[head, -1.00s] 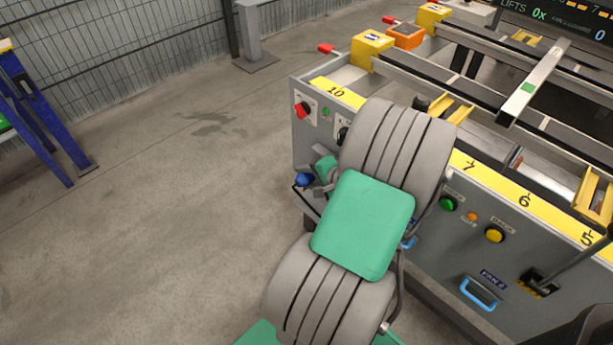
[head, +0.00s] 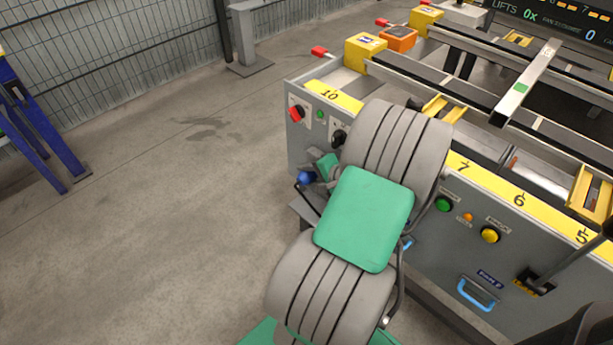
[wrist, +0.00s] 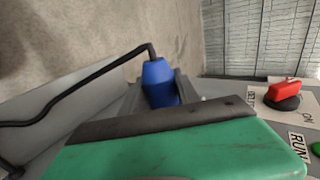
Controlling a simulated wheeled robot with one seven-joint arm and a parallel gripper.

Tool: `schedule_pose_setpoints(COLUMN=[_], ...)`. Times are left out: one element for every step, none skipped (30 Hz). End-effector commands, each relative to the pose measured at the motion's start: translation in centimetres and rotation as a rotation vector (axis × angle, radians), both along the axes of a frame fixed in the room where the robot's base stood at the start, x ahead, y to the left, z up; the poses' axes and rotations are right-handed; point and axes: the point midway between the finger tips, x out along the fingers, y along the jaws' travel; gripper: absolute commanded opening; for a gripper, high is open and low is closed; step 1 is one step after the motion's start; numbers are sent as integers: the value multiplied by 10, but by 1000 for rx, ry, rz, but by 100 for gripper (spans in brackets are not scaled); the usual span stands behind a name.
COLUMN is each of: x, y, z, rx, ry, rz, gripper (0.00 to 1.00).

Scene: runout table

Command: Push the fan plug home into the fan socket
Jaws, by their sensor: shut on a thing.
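The fan plug (wrist: 158,82) is a blue body with a black cable leaving its top end. It also shows in the head view (head: 306,178), beside the left end of the grey machine's front. My gripper (wrist: 162,92) is shut on the plug, with a grey finger on each side of it. My green wrist housing fills the bottom of the wrist view and hides the far end of the plug. I cannot make out the fan socket in either view, so I cannot tell whether the plug touches it.
A red rotary switch (wrist: 284,92) is right of the plug; it also shows on the panel in the head view (head: 297,113). The black cable (wrist: 75,88) loops left over a grey surface. A blue handle (head: 477,294) is low on the front.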

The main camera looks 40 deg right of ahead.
Motion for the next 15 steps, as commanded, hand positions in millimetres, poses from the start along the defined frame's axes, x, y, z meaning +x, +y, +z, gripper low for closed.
schedule_pose_setpoints(x=[0, 0, 0, 0, 0, 0, 0, 0, 0, 0, 0, 0, 0, 0, 0], y=[-2, -2, -3, -4, -5, -6, -7, -7, -8, -9, -9, -9, -9, -9, -9], z=[0, 0, 0, 0, 0, 0, 0, 0, 0, 0, 0, 0, 0, 0, 0], rx=[-1, -1, 0, -1, -1, -1, -1, -1, -1, -1, -1, -2, -2, -2, -1], ry=[-1, -1, -1, 0, 0, 0, 0, 0, 0, 0, 0, 0, 0, 0, 0], rz=[-1, -1, 0, -1, -1, -1, -1, -1, -1, -2, -2, -1, -1, -1, -2], gripper=[0, 0, 0, 0, 0, 0, 0, 0, 0, 0, 0, 39, 42, 44, 48])
